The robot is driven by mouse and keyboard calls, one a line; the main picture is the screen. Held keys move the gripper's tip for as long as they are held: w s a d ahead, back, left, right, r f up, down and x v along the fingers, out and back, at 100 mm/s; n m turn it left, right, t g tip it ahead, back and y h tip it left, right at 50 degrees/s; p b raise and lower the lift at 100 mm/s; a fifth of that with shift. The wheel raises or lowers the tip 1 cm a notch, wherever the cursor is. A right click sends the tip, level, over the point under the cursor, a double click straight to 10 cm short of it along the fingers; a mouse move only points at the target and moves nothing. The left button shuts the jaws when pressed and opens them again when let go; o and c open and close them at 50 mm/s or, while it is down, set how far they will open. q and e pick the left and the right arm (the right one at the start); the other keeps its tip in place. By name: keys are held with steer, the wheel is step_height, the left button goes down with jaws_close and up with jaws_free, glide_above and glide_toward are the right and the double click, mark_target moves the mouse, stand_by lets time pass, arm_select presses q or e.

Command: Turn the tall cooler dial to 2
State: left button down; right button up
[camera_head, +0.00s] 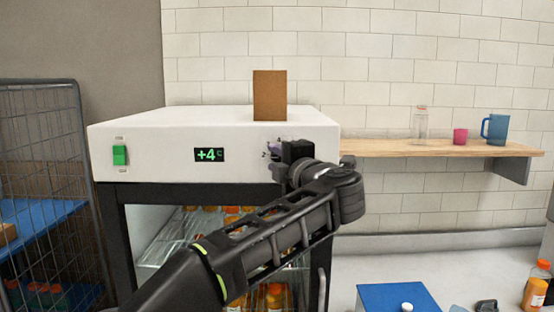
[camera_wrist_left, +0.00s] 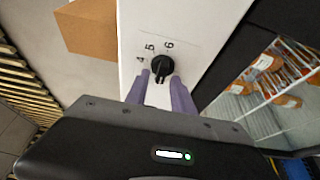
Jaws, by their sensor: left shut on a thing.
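The tall cooler (camera_head: 140,135) has a white top panel with a green "+4" display (camera_head: 209,155). Its black round dial (camera_wrist_left: 161,66) shows in the wrist view on the white panel, with the marks 4, 5 and 6 printed around it. My left gripper (camera_head: 274,151) is at the right part of the cooler's front panel and hides the dial in the head view. In the wrist view its two purple fingers (camera_wrist_left: 160,78) are on either side of the dial, shut on it. Which mark the dial points to I cannot tell. My right gripper is not in view.
A brown box (camera_head: 270,95) stands on top of the cooler. A green switch (camera_head: 120,155) is at the panel's left. A wooden shelf (camera_head: 400,147) with a glass bottle and cups is at the right. A wire cage (camera_head: 40,160) stands at the left.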

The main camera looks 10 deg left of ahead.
arm_select(q)
steer(key=c, duration=1.5)
jaws_free()
steer(key=shift+o, duration=0.2)
steer(key=shift+s+d+f+b, duration=0.15)
steer(key=shift+s+d+b, duration=0.25)
steer(key=shift+s, duration=0.1)
steer(key=b+v, duration=0.1)
steer(key=v, duration=0.5)
steer(key=shift+s+b, duration=0.2)
steer(key=shift+b, duration=0.2)
steer(key=shift+d, duration=0.15)
